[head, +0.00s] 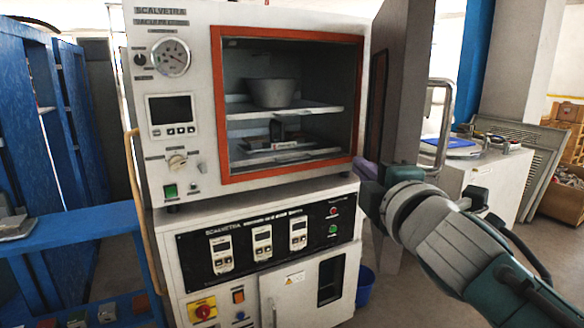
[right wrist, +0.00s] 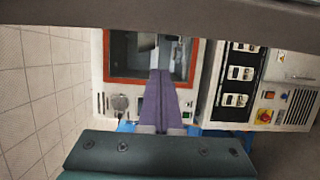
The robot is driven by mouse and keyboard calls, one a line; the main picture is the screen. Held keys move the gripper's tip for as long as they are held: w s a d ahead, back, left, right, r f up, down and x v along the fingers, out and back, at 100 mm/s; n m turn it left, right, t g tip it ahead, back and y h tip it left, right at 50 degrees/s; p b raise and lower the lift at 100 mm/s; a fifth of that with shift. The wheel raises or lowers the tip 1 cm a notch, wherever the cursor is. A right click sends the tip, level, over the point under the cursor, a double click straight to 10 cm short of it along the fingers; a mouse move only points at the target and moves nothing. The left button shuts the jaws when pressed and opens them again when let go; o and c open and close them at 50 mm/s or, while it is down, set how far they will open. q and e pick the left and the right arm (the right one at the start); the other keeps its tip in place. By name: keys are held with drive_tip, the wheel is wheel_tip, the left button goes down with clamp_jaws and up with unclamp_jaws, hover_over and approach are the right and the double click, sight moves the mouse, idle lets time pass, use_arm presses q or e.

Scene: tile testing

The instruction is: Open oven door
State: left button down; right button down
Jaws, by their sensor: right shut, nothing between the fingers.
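The white vacuum oven (head: 187,15) stands in the middle of the head view. A red-orange frame (head: 291,31) surrounds its chamber, where a grey bowl (head: 272,92) sits on a shelf. Right of the chamber is a grey-brown panel with a narrow dark strip and a silver loop handle (head: 449,115). It looks like the oven door swung open, but I cannot tell for sure. My right gripper (head: 364,169) is shut and empty by the chamber's lower right corner. Its purple fingers (right wrist: 159,82) point at the oven in the right wrist view. My left gripper is out of view.
A lower control cabinet (head: 262,232) supports the oven. A blue shelf unit (head: 75,228) stands close on the left. A blue bin (head: 365,285) is on the floor beside the cabinet. A white counter (head: 497,180) stands behind my right arm.

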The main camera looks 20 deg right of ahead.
use_arm(q)
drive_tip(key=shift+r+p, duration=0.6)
drive_tip(key=shift+p, duration=0.1)
use_arm(e)
drive_tip(key=shift+s+d, duration=0.45)
drive_tip(key=shift+d, duration=0.45)
drive_tip(key=shift+s+d, duration=0.45)
drive_tip(key=shift+d, duration=0.4)
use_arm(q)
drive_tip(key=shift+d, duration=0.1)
